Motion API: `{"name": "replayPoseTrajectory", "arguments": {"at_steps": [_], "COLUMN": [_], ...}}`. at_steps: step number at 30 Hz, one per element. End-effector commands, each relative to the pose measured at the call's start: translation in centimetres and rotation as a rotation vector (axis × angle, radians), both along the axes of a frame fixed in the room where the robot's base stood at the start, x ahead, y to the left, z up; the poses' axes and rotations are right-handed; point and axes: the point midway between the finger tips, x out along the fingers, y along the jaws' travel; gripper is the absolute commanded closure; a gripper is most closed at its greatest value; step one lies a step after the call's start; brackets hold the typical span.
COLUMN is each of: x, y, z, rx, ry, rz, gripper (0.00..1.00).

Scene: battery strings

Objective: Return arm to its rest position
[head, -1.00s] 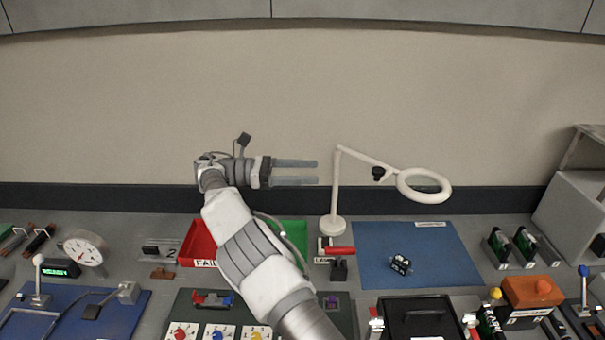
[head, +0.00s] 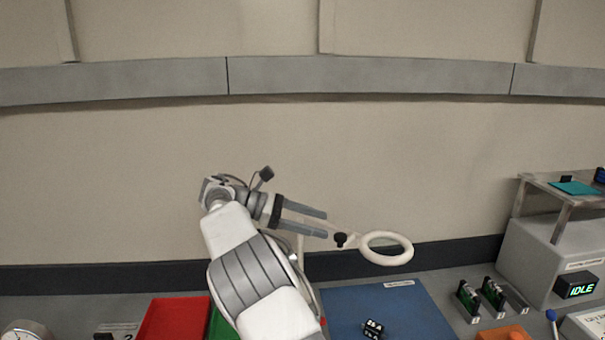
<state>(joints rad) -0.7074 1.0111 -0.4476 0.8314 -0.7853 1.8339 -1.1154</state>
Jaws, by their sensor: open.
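My gripper (head: 312,221) is raised above the bench, in front of the beige wall, and points to the right. Its two fingers are parallel and apart, with nothing between them. My arm comes up from the bottom of the view and bends near the wrist. In the picture the fingertips overlap the arm of the white ring magnifier lamp (head: 387,236); I cannot tell how far apart they are in depth.
Below are a red tray (head: 172,320), a green tray (head: 219,328) partly hidden by my arm, and a blue mat (head: 395,312) with a small dark block (head: 373,328). Green modules (head: 469,297) stand right. A display (head: 577,287) reads IDLE. The air left of my arm is clear.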

Motion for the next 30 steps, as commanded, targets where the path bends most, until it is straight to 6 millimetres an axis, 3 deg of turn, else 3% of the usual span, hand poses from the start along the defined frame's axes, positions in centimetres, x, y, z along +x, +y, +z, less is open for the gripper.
{"name": "replayPoseTrajectory", "arguments": {"at_steps": [1,6,13,21,30], "x": [-0.3,-1.8,-5.2,-10.5,-17.5], "y": [-1.7,-6.2,-10.8,-13.9,-14.9], "z": [0.8,2.2,3.6,4.7,5.3], "rx": [0.054,0.222,0.443,0.687,0.926], "ry": [-0.022,-0.105,-0.239,-0.417,-0.634], "rz": [-0.026,-0.101,-0.210,-0.350,-0.518], "gripper": [0.31,0.31,0.31,0.31,0.31]}}
